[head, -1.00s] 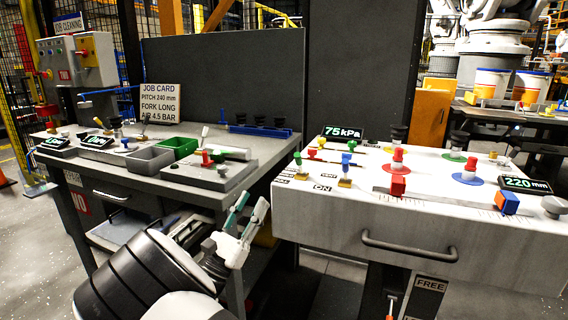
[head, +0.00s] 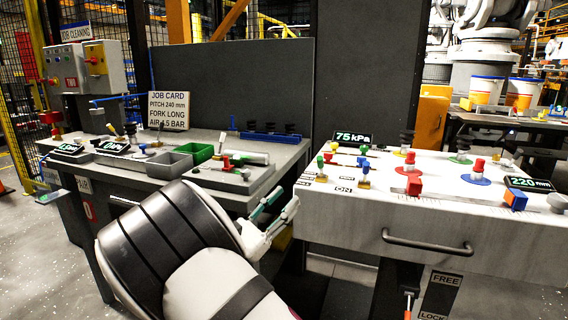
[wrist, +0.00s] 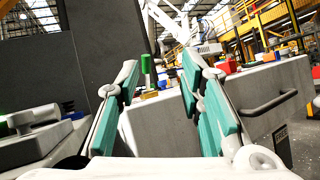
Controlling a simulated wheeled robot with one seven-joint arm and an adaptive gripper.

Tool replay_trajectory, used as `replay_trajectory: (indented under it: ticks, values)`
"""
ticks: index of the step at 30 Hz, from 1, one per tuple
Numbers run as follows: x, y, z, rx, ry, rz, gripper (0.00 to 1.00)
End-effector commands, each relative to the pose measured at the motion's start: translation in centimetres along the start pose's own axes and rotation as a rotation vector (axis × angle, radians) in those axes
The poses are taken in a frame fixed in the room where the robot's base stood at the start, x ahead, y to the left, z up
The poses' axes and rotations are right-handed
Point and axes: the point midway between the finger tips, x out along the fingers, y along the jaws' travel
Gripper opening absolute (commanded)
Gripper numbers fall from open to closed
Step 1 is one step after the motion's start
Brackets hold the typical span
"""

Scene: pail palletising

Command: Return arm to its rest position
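My gripper (head: 276,208) shows at the front of the head view, in the gap between the grey bench and the white-topped console. In the wrist view my gripper (wrist: 160,100) has its two teal-padded fingers spread wide apart. Nothing is between the fingertips; the console lies beyond them. My black and white arm covers the lower middle of the head view and hides part of the grey bench.
The white console (head: 440,210) with coloured knobs, a bar handle (head: 425,244) and a 220 mm display stands on the right. The grey bench (head: 290,150) on the left bears green and grey bins and a job card (head: 169,109). Pails (head: 486,90) stand far back right.

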Motion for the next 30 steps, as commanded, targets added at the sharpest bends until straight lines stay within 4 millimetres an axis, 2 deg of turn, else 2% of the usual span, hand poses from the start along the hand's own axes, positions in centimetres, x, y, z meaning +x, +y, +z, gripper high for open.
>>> replay_trajectory:
  ticks: [5, 8, 12, 15, 19, 23, 27, 30]
  values:
    - [4.2, -4.3, 0.8, 0.006, 0.072, -0.178, 0.34]
    - [6.8, -7.8, 1.6, 0.018, 0.126, -0.314, 0.34]
    - [9.9, -14.5, 3.0, 0.052, 0.224, -0.560, 0.34]
    - [11.0, -19.3, 4.3, 0.091, 0.291, -0.736, 0.34]
    - [11.2, -25.0, 6.1, 0.154, 0.372, -0.955, 0.34]
    - [10.2, -30.1, 8.1, 0.234, 0.443, -1.164, 0.34]
    - [8.0, -34.6, 10.4, 0.338, 0.510, -1.377, 0.34]
    - [6.0, -37.2, 12.1, 0.421, 0.553, -1.519, 0.34]
